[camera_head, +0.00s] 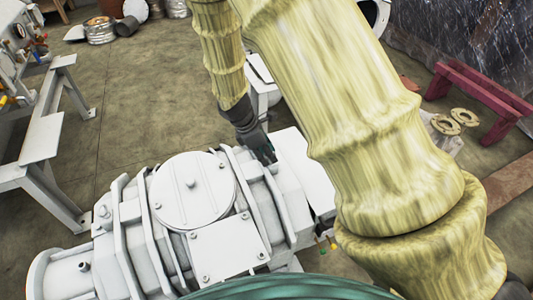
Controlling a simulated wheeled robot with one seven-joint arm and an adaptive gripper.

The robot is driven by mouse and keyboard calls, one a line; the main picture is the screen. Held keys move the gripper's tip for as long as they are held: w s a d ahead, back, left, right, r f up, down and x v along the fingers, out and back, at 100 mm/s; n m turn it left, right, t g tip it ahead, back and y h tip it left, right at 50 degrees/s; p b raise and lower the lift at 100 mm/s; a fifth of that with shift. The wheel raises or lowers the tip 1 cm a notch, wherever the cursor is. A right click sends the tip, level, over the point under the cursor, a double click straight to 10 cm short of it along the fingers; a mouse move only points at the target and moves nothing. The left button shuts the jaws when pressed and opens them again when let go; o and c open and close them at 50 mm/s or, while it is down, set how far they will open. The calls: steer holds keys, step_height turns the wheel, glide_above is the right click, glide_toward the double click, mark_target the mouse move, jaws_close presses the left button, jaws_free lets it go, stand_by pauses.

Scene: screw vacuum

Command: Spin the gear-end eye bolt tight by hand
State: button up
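A large grey screw vacuum pump (130,236) fills the lower left and middle, with a round cover plate (190,200) and a square plate beside it. My dark gripper (266,155) points down at the pump's far right end, close to its top surface. The fingertips are small and partly dark against the housing, so I cannot tell if they are open, shut or touching anything. No eye bolt shows clearly there; the gripper may cover it. A small upright fitting (104,212) stands on the pump's left part, and another (84,267) sits further left.
A grey metal stand (45,135) is at the left. A dark red bench frame (480,90) and pale ring flanges (455,122) lie at the right. Metal drums and cans (100,30) stand at the back left. Open floor (150,100) lies behind the pump.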

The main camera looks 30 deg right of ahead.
jaws_close()
steer(key=shift+r+p, duration=0.1)
steer(key=shift+p, duration=0.35)
